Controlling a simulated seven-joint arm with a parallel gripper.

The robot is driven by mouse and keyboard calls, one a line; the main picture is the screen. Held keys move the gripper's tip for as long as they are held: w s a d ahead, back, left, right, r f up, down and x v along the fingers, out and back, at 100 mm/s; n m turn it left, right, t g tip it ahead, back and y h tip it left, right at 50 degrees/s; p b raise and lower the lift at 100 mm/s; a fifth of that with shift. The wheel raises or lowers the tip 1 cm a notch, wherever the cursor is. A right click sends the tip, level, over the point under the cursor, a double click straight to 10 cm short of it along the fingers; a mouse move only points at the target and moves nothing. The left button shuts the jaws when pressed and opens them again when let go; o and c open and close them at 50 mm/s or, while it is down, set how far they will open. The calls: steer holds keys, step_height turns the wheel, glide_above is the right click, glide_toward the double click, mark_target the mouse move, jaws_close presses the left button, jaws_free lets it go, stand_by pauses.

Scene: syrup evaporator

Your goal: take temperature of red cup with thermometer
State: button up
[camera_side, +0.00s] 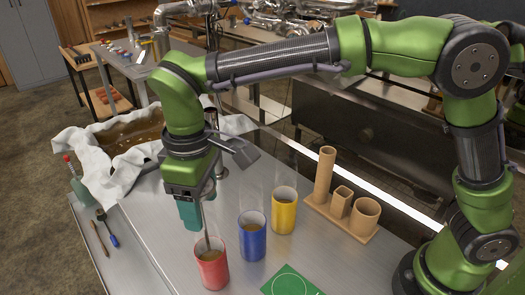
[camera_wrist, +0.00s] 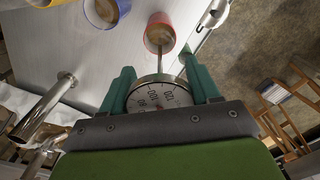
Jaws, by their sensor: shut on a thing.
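My gripper (camera_side: 192,212) points down with its teal fingers shut on the round dial of the thermometer (camera_wrist: 157,97). The thermometer's thin metal stem (camera_side: 205,226) runs down from the fingers into the mouth of the red cup (camera_side: 212,272). The cup stands upright on the metal table and holds brown liquid. In the wrist view the stem overlaps the opening of the red cup (camera_wrist: 164,20). I cannot tell how deep the tip sits in the liquid.
A blue cup (camera_side: 252,240) and a yellow cup (camera_side: 284,213) stand to the right, behind the red one. A green square with a circle (camera_side: 291,282) lies at the front. A wooden holder (camera_side: 341,217) stands at right. White cloth drapes a pan (camera_side: 128,133) at left.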

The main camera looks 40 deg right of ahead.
mark_target(207, 238)
steer(key=shift+f, duration=4.75)
stand_by(3.2)
